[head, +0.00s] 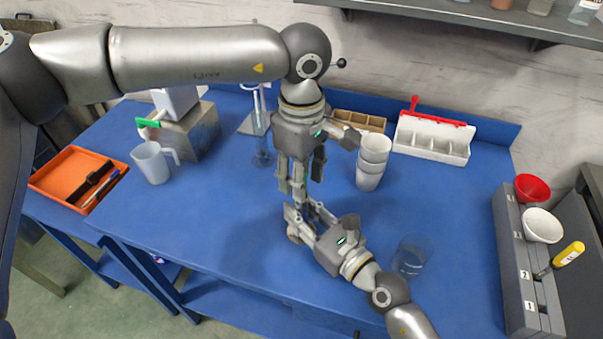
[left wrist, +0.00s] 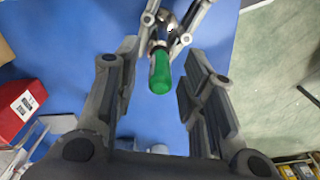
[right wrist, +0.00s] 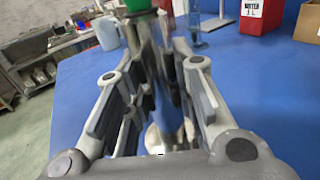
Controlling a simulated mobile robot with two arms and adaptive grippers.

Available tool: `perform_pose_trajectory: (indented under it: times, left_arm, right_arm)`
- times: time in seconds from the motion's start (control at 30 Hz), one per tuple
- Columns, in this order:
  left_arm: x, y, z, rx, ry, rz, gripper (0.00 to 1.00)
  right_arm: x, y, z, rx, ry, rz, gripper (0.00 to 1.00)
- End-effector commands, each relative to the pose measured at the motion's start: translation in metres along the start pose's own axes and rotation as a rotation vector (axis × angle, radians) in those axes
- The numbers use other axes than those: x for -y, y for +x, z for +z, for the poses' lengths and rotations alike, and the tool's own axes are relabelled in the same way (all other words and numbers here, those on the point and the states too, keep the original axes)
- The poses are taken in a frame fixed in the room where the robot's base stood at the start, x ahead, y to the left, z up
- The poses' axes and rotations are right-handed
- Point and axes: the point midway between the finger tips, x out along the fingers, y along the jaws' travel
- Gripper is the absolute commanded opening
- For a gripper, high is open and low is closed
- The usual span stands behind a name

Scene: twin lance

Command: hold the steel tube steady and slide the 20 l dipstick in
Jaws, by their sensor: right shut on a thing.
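A green handle (left wrist: 159,76), which looks like the dipstick's grip, shows in the left wrist view between the spread fingers of my left gripper (left wrist: 160,55). A gap is visible on each side of it. In the head view my left gripper (head: 301,190) is open and points down just above my right gripper (head: 304,214). My right gripper is shut on a shiny metal piece (left wrist: 168,27), apparently the steel tube. In the right wrist view green (right wrist: 138,5) also shows at the top. The grippers hide most of the tube; whether the dipstick is inside it I cannot tell.
A clear glass vessel (head: 411,257) stands right of my right gripper. Stacked cups (head: 372,162), a white divided bin (head: 432,138), a white mug (head: 152,163) and an orange tray (head: 78,180) surround the middle. A grey rack (head: 519,265) borders the right. The front left tabletop is bare.

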Motion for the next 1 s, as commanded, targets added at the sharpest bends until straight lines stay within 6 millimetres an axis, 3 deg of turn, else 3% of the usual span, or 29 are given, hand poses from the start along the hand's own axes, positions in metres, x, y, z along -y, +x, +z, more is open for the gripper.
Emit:
perform_pose_trajectory:
  times: [0.17, 0.6, 0.8, 1.0]
  left_arm:
    - [-0.001, -0.019, 0.000, 0.000, -0.001, 0.004, 0.38]
    - [-0.001, -0.105, 0.000, 0.000, -0.001, 0.003, 0.38]
    - [0.000, -0.118, 0.000, 0.000, 0.000, 0.000, 0.38]
    - [0.000, -0.119, 0.000, 0.000, 0.000, 0.000, 0.38]
  right_arm:
    - [0.000, 0.000, 0.000, 0.000, 0.000, 0.000, 0.00]
    - [0.000, 0.000, 0.000, 0.000, 0.000, 0.000, 0.00]
    - [0.000, 0.000, 0.000, 0.000, 0.000, 0.000, 0.00]
    - [0.000, 0.000, 0.000, 0.000, 0.000, 0.000, 0.00]
